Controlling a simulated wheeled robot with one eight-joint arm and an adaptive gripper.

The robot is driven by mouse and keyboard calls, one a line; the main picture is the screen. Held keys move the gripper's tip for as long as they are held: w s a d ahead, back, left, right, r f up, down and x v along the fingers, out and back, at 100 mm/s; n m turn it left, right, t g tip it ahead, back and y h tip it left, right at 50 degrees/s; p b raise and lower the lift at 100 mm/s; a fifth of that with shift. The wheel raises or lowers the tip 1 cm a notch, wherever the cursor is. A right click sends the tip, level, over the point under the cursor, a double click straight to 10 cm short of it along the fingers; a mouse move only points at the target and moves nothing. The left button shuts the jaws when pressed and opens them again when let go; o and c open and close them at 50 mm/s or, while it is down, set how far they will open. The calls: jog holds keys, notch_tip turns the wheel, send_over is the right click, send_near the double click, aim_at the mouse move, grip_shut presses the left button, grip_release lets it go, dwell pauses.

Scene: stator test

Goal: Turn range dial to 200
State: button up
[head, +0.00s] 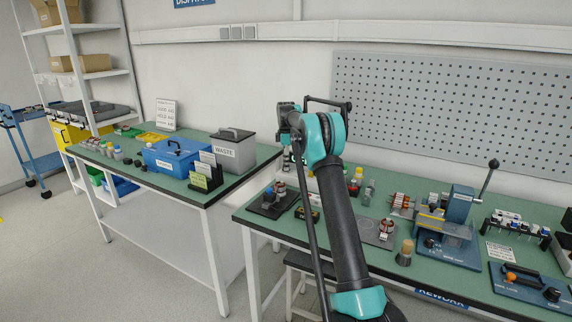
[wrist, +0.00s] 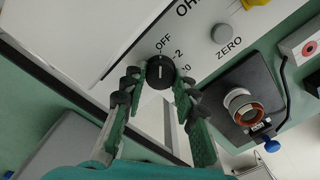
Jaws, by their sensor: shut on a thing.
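In the wrist view the black range dial (wrist: 160,73) sits on the white meter panel (wrist: 205,62). Labels beside it read OFF, 2 and a partly hidden one ending in 0. A white line on its face runs nearly upright in the picture; I cannot tell which label it marks, and a 200 label is not visible. My gripper (wrist: 158,84) has one finger on each side of the dial and is shut on it. In the head view my arm covers most of the meter and the dial.
A grey ZERO knob (wrist: 222,34) is on the same panel. A black stand with a copper-wound stator (wrist: 241,103) and a blue knob stands right of the dial, close to my right finger. In the head view, parts and a blue press (head: 455,225) stand along the green bench.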

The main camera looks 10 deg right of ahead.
grip_shut()
jog(key=shift+m, duration=0.3)
jog(key=m, duration=1.2)
jog(key=shift+w+m, duration=0.1)
jog(key=shift+m, duration=0.2)
jog(key=m, duration=0.3)
jog(key=shift+m, duration=0.3)
jog(key=m, duration=0.3)
jog(key=shift+m, duration=0.3)
jog(key=m, duration=0.6)
jog(key=shift+d, duration=0.1)
jog(key=shift+m, duration=0.4)
